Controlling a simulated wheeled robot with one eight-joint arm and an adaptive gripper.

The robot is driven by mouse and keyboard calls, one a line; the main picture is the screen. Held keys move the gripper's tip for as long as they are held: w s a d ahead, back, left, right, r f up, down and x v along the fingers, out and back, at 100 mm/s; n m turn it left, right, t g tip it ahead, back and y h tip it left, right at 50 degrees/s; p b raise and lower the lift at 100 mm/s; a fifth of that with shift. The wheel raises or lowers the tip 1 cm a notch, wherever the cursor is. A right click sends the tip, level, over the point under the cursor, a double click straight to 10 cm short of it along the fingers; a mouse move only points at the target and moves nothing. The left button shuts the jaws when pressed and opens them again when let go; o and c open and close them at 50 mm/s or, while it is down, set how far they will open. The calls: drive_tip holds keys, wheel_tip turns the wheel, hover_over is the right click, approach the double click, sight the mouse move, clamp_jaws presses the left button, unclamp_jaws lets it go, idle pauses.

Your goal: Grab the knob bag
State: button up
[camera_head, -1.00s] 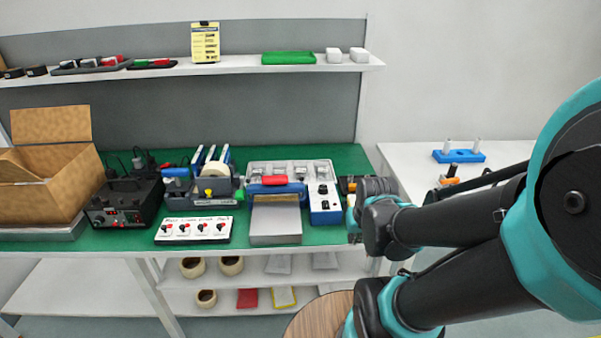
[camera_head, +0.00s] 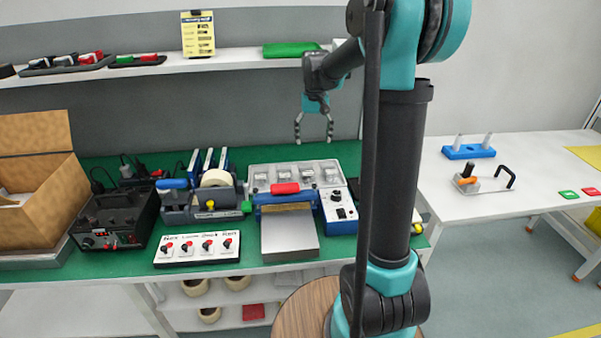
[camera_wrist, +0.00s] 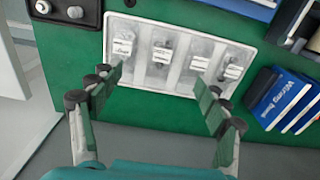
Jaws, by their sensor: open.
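A light grey tray (camera_head: 296,166) with several compartments lies on the green bench mat, and it also shows in the wrist view (camera_wrist: 182,52). Small clear bags with white labels lie in it; one is at the left of the wrist view (camera_wrist: 122,46), others (camera_wrist: 161,52) are in a row beside it. I cannot read the labels, so I cannot tell which is the knob bag. My gripper (camera_head: 314,138) is open and empty, pointing down above the tray. In the wrist view its fingers (camera_wrist: 160,84) are spread at the tray's near edge, with the left fingertip near the leftmost bag.
A blue machine with a red handle (camera_head: 286,188) and a control box (camera_head: 340,210) stand in front of the tray. Blue books (camera_wrist: 282,100) are beside it. A shelf (camera_head: 220,62) runs behind and above. A cardboard box (camera_head: 35,200) stands at the left.

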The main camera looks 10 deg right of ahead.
drive_tip(key=w+a, duration=0.1)
drive_tip(key=w, duration=0.2)
hover_over(308, 172)
drive_tip(key=f, duration=1.1)
drive_tip(key=shift+s+f, duration=0.3)
drive_tip(key=shift+s, duration=0.05)
drive_tip(key=f, duration=0.4)
drive_tip(key=shift+w, duration=0.3)
drive_tip(key=shift+f, duration=0.6)
drive_tip(key=shift+c, duration=0.4)
drive_tip(key=c, duration=1.2)
